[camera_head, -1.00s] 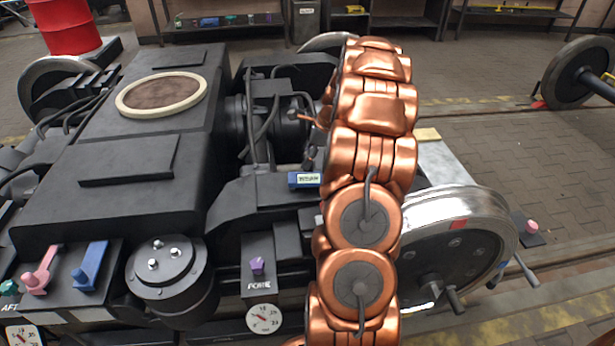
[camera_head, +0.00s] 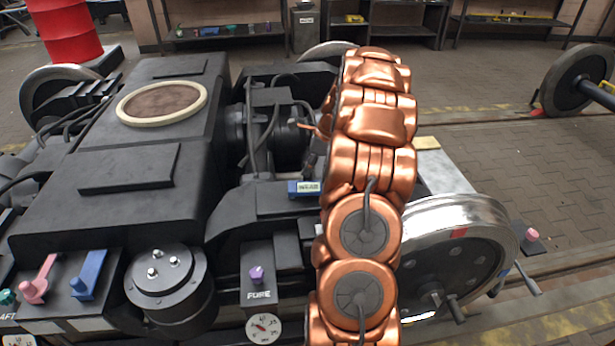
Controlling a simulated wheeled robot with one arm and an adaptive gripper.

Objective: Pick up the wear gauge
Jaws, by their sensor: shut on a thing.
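The wear gauge (camera_head: 306,188) is a small blue block with a pale label reading WEAR. It lies against the dark bogie frame, left of my copper arm, and its right end is hidden by the arm. My gripper (camera_head: 314,160) is mostly hidden behind my arm; only small dark parts show just above the gauge. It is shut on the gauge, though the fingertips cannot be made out. I cannot tell whether the gauge is clear of the frame.
The bogie frame (camera_head: 110,215) fills the left. Pink (camera_head: 38,282) and blue levers (camera_head: 90,275), a round canister (camera_head: 168,285) and a purple knob (camera_head: 257,275) stand in front. A steel wheel (camera_head: 470,215) is right of my arm. Open paved floor lies beyond.

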